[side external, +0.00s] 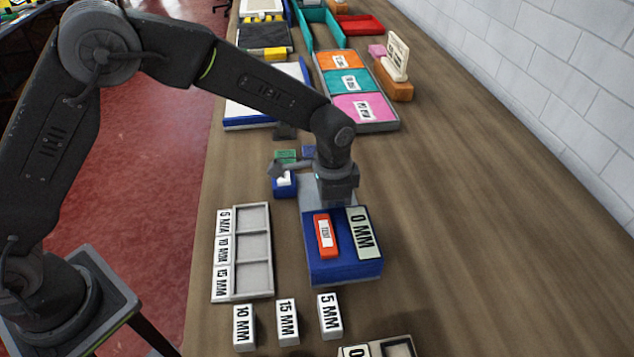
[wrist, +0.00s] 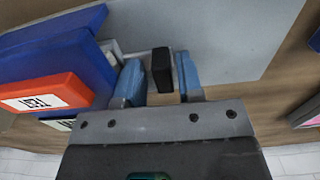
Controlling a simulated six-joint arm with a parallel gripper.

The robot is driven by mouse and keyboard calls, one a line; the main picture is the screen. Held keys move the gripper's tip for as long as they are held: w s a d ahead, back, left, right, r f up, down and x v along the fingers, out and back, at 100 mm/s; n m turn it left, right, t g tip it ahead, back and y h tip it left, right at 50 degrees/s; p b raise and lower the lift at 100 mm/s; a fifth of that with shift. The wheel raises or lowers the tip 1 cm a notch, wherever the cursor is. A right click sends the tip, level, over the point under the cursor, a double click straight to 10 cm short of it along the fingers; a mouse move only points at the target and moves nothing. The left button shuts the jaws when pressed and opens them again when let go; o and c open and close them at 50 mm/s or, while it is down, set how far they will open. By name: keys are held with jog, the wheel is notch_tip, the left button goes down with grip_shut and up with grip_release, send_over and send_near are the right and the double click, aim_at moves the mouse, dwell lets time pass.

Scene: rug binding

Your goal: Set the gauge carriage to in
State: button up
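A blue block (side external: 345,273) stands on the bench, with a red piece labelled TEST (side external: 325,236) and a plate reading 0 MM (side external: 362,233) on top. A grey plate (side external: 314,192) extends behind it; it fills the upper wrist view (wrist: 235,40). In that view a black upright tab (wrist: 162,69) stands between the blue fingers of my gripper (wrist: 160,84). Narrow gaps show on both sides of the tab, so the gripper looks open around it. In the side view my gripper (side external: 336,188) is low over the grey plate; its fingertips are hidden. I cannot tell which part is the carriage.
A grey three-slot tray (side external: 252,250) with millimetre labels lies left of the blue block. Blocks reading 10 MM (side external: 243,327), 15 MM (side external: 287,322) and 5 MM (side external: 330,316) stand in front. A small blue holder (side external: 285,186) is close to the gripper's left. The bench right is clear.

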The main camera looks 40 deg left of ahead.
jog(key=w+a, duration=0.7)
notch_tip(320, 180, up, 14)
jog(key=s+a+r+n+t, duration=0.1)
jog(key=s+a+r, duration=0.3)
jog(key=s, duration=0.5)
jog(key=s+a+r+n+t, duration=0.2)
jog(key=s+a+r+n, duration=0.2)
jog(key=s+r, duration=0.2)
jog(key=shift+s, duration=1.4)
jog(key=shift+r, duration=0.1)
